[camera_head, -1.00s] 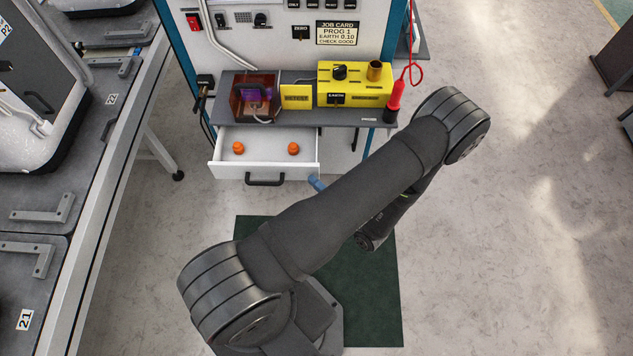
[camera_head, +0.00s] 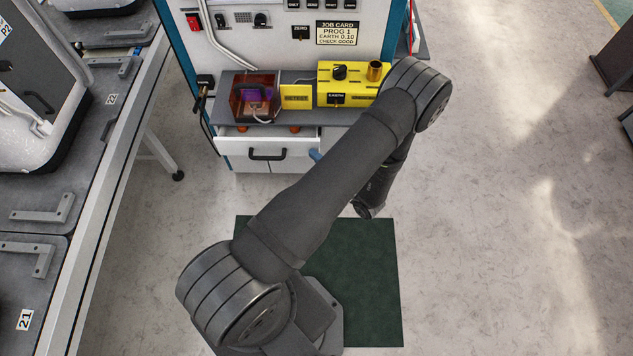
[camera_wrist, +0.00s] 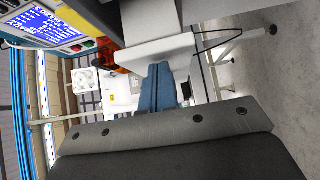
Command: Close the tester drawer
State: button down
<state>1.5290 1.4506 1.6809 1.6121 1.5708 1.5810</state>
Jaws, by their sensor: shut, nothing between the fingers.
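The tester drawer (camera_head: 220,145) is white with a black handle (camera_head: 267,154) and sits under the tester's grey shelf. It stands slightly open, with the tops of two orange knobs (camera_head: 241,129) showing in the gap behind its front. My gripper (camera_head: 315,155) is at the right end of the drawer front, mostly hidden behind my arm. In the wrist view my blue fingers (camera_wrist: 158,72) are shut with nothing between them. Their tips are at a white panel (camera_wrist: 150,52) that looks like the drawer front; contact is hard to tell.
The shelf above the drawer holds an orange clear-covered box (camera_head: 250,95) and a yellow unit (camera_head: 350,85). A conveyor frame (camera_head: 120,140) stands at the left. A dark green mat (camera_head: 370,290) lies on the floor by my base.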

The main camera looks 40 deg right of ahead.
aim_at(317, 140)
jog(key=w+d, duration=0.4)
jog(key=shift+w+d, duration=0.5)
jog(key=shift+d, duration=0.05)
jog(key=shift+r, duration=0.1)
jog(key=s+a, duration=0.3)
jog(key=shift+s+a, duration=0.15)
jog(key=shift+s, duration=0.25)
jog(key=s, duration=0.9)
jog(key=shift+s, duration=0.25)
jog(key=shift+w, duration=0.1)
